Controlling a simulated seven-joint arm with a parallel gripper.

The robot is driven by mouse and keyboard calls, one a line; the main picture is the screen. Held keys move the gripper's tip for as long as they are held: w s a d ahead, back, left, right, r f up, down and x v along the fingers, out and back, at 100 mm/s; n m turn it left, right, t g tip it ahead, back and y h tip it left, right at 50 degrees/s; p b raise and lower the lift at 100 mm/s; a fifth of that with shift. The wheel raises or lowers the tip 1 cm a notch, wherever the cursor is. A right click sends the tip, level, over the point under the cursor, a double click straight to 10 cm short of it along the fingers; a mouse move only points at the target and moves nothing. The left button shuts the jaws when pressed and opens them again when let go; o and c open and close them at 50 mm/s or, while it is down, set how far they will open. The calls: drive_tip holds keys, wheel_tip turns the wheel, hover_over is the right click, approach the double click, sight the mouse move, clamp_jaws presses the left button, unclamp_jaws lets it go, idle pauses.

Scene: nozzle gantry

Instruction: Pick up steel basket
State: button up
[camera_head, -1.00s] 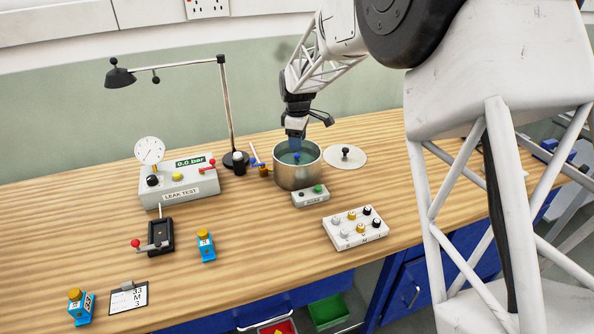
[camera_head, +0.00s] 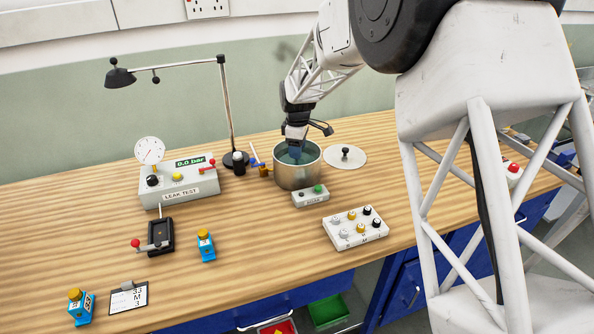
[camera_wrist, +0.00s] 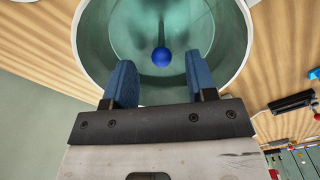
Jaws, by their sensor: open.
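A round metal pot (camera_head: 297,177) with greenish liquid stands on the bench. The wrist view looks down into this pot (camera_wrist: 241,62). A blue ball knob (camera_wrist: 161,57) on a thin dark rod rises inside it; it looks like the basket's handle. The basket's body cannot be made out. My gripper (camera_head: 294,153) points down into the pot mouth. In the wrist view, my gripper (camera_wrist: 160,80) is open, with its two blue fingers apart on either side of the knob's line and not closed on it. In the head view the fingers hide the knob.
A pot lid (camera_head: 345,157) lies right of the pot. A small button box (camera_head: 310,196) stands close in front, and a tray of nozzles (camera_head: 356,228) further right. The lamp (camera_head: 228,110) and leak tester (camera_head: 179,183) stand left. Bench space at front centre is clear.

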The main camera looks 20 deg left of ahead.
sight(297, 164)
drive_tip(key=shift+s+f, duration=0.1)
drive_tip(key=shift+f, duration=2.2)
clamp_jaws()
